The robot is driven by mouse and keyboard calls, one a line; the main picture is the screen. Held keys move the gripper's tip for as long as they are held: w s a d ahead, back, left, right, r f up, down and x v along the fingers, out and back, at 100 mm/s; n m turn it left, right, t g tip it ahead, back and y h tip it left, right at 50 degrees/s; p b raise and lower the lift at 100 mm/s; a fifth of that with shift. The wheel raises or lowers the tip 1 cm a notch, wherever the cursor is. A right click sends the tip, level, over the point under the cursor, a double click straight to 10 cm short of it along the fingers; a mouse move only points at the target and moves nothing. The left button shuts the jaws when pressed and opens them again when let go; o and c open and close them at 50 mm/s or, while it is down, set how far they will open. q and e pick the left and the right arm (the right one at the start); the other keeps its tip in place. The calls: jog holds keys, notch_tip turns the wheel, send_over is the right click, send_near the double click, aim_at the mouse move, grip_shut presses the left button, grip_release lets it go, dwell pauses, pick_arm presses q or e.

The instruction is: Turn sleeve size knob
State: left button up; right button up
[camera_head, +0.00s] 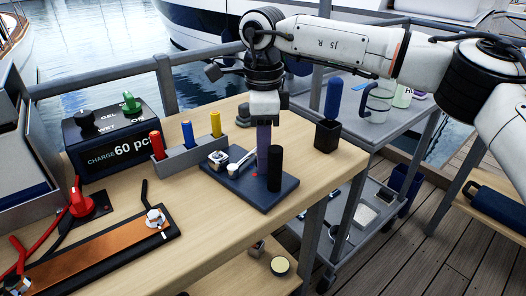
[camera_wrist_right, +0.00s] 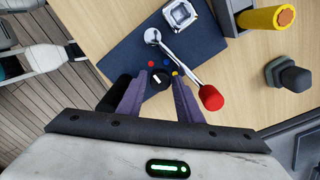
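A small black knob (camera_wrist_right: 158,79) with a white pointer mark sits on a dark blue plate (camera_wrist_right: 118,62), with red, blue and yellow dots around it. My right gripper (camera_wrist_right: 159,88) has its two purple fingers apart, one on each side of the knob; I cannot tell whether they touch it. In the head view my right gripper (camera_head: 264,172) points straight down at the plate (camera_head: 258,200), and its fingers hide the knob there. A silver lever (camera_wrist_right: 180,60) with a red ball end (camera_wrist_right: 211,97) passes close to the right finger. My left gripper is not in view.
A black upright cylinder (camera_head: 275,168) stands on the plate close to my right fingers. A square metal fitting (camera_head: 218,158) is at the plate's left. A grey holder (camera_head: 190,158) with coloured cylinders and a charger box (camera_head: 110,140) stand behind left.

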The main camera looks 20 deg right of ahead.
jog(key=c, duration=0.8)
jog(key=shift+o, duration=0.2)
